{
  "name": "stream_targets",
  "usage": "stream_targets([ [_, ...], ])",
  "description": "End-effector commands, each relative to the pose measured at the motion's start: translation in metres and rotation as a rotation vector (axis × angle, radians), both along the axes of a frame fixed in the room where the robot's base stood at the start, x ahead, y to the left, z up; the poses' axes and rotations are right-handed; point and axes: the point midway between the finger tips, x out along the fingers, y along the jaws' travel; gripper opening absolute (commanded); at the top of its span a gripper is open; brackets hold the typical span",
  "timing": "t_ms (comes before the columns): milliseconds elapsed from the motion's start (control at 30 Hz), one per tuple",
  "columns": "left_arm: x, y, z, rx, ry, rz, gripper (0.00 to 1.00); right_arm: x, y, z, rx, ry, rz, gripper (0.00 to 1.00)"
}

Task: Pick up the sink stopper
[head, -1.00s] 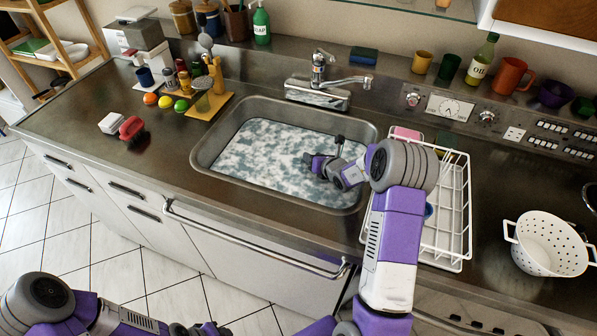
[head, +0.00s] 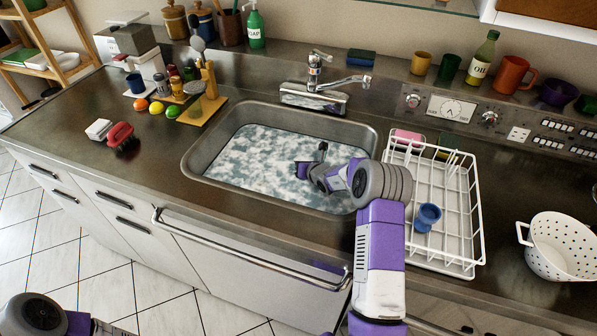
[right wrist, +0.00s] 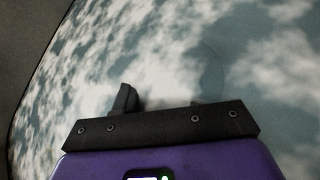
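The sink basin (head: 205,165) holds cloudy, foam-covered water (head: 260,155). No sink stopper shows clearly; the foam hides the sink floor. In the right wrist view a faint round outline (right wrist: 208,68) shows in the water just beyond the fingers; I cannot tell if it is the stopper. My right gripper (head: 303,172) is low in the sink, at the water's surface. In the right wrist view its fingers (right wrist: 160,101) are apart, with the right one mostly hidden by the water, and nothing shows between them. My left gripper is out of view.
A white wire rack (head: 455,265) with a blue cup (head: 428,217) stands right of the sink, close to my right arm. The faucet (head: 318,90) is behind the basin. A white colander (head: 560,248) is at far right.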

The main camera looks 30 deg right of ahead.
Motion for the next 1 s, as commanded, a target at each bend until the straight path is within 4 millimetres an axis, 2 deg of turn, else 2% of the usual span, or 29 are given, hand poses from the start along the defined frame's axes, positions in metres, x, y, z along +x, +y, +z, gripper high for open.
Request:
stream_targets([
  [267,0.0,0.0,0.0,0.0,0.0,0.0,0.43,0.002,0.0,-0.001,0.001,0.001,0.0,0.37],
  [500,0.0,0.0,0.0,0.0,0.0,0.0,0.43,0.002,0.0,-0.001,0.0,0.001,0.0,0.01],
  [800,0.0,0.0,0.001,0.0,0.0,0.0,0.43,0.002,0.0,0.003,0.0,-0.001,0.0,0.0],
  [867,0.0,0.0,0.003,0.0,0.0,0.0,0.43,0.002,0.0,0.01,-0.001,-0.002,0.0,0.0],
  [1000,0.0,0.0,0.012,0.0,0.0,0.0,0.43,0.002,-0.001,0.037,-0.002,-0.005,0.0,0.0],
])
